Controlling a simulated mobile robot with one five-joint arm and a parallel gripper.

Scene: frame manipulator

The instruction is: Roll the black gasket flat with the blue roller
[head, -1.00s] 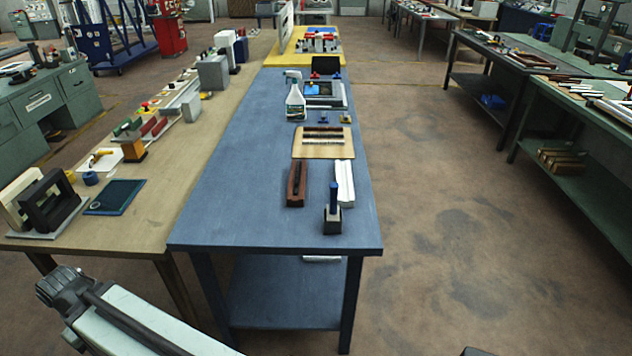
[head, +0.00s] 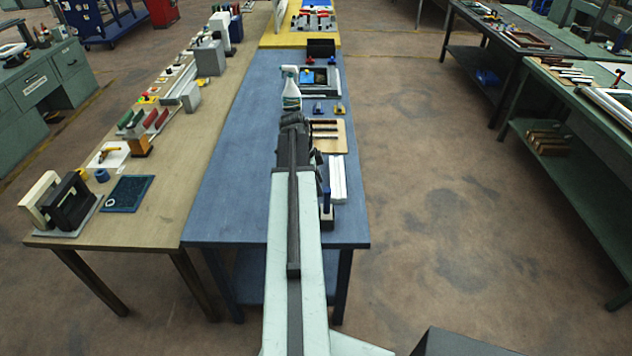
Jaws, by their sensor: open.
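Several dark strips (head: 325,130) lie on a tan board (head: 336,148) farther back; I cannot tell whether one is the black gasket. A black-edged frame (head: 334,82) with a blue patch lies beyond the board. My arm reaches over the table, and my gripper (head: 321,172) is low by the blue handle, partly hidden by my arm link. It is open, and I see nothing held.
A white grooved block (head: 338,180) stands right of my gripper. A spray bottle (head: 291,88) stands farther back. The table's left front is clear; a wooden bench (head: 150,212) adjoins on the left.

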